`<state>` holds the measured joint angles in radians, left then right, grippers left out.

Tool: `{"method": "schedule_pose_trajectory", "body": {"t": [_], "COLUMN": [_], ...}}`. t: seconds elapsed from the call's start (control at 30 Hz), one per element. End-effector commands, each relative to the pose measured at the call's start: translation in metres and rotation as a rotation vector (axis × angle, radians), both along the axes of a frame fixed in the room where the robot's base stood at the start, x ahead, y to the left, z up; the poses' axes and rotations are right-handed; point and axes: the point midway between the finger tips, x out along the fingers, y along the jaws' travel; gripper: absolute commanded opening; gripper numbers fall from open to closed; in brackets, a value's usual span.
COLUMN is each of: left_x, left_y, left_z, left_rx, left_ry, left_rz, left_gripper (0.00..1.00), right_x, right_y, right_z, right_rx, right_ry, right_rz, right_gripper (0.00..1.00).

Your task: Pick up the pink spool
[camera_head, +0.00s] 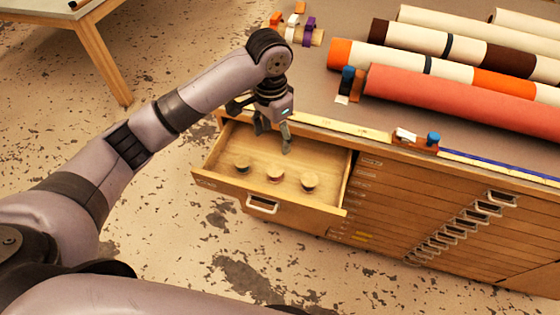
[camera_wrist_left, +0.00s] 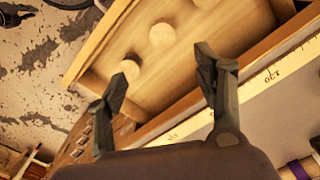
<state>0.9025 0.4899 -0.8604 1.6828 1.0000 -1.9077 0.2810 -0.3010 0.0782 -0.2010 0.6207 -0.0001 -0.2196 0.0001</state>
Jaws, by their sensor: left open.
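Three small spools stand in a row in the open wooden drawer (camera_head: 225,187): a left one (camera_head: 241,166), a middle one (camera_head: 275,173) and a right one (camera_head: 309,182). Their tops look tan; the middle one looks slightly pinkish, but I cannot tell for sure which is pink. My left gripper (camera_head: 272,134) is open and empty above the drawer's back part, apart from the spools. In the left wrist view the drawer's spools (camera_wrist_left: 161,35) show beyond the open fingers (camera_wrist_left: 160,68). My right gripper is not in view.
The drawer sticks out of a wide cabinet (camera_head: 430,225) with several closed drawers. Another table (camera_head: 95,45) stands at the upper left.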

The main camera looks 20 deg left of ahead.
Motion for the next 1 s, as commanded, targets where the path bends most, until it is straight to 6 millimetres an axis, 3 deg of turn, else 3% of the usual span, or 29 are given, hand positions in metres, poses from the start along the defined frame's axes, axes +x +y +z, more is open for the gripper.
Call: {"method": "schedule_pose_trajectory", "body": {"t": [0.17,0.5,0.7,1.0], "left_x": [0.004,0.003,0.003,0.002], "left_y": [0.008,0.008,0.007,0.005], "left_z": [0.005,-0.063,-0.099,-0.122], "left_rx": [0.022,0.023,0.021,0.021], "left_ry": [0.013,0.014,0.013,0.012], "left_rz": [0.012,0.012,0.011,0.011], "left_gripper": [0.62,0.62,0.62,0.62], "right_x": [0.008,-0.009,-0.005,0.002], "right_y": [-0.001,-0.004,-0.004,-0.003], "right_z": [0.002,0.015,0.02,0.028], "right_rx": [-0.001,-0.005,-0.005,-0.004], "right_ry": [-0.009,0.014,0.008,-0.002], "right_rz": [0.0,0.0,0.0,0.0], "right_gripper": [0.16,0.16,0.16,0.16]}}
